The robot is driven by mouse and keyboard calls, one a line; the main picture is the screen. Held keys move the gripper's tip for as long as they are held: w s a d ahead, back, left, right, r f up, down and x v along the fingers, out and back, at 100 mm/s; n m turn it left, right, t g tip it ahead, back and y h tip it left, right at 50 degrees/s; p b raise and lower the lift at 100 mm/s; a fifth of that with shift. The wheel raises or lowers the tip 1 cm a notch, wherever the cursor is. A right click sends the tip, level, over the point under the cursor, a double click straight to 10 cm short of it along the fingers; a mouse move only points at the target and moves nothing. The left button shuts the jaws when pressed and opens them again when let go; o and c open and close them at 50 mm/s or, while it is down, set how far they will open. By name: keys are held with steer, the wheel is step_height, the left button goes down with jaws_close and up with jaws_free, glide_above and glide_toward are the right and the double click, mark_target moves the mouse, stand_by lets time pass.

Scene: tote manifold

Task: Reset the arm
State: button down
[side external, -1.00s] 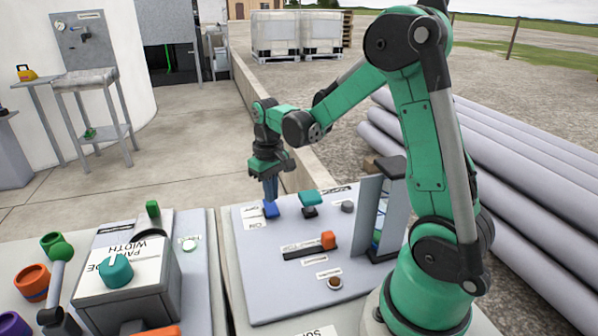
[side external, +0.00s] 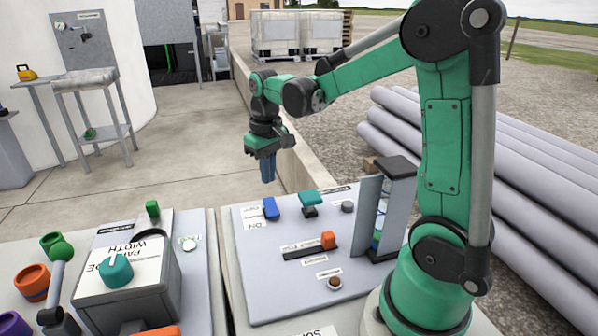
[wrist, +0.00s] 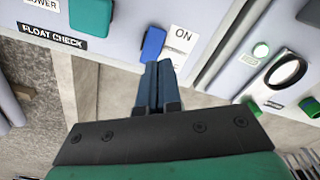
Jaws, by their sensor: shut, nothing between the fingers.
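My gripper (side external: 268,171) hangs above the far left part of the grey control panel (side external: 262,286), with its blue fingers pointing down. The fingers are together and hold nothing. In the wrist view, my gripper (wrist: 157,72) shows its two blue fingers side by side, with the blue switch (wrist: 152,42) just beyond the tips. In the side view the blue switch (side external: 271,208) sits below the fingers, with a visible gap between them. An "ON" label (wrist: 181,38) is beside it.
The panel also carries a teal handle (side external: 310,198), an orange slider (side external: 328,240), a brown knob (side external: 335,283) and an upright gauge frame (side external: 371,215). A second console with a large box (side external: 130,280) stands at left. A low concrete wall (side external: 297,172) runs behind.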

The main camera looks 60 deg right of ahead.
steer(key=s+a+r+n+t, duration=0.1)
steer(key=s+a+t, duration=0.1)
steer(key=a, duration=0.4)
steer(key=s+a+r+n+t, duration=0.1)
steer(key=s+a+r+t, duration=0.1)
steer(key=a, duration=0.4)
steer(key=s+t, duration=0.1)
steer(key=t, duration=0.1)
steer(key=shift+s+n+t, duration=0.15)
steer(key=shift+n+t, duration=0.25)
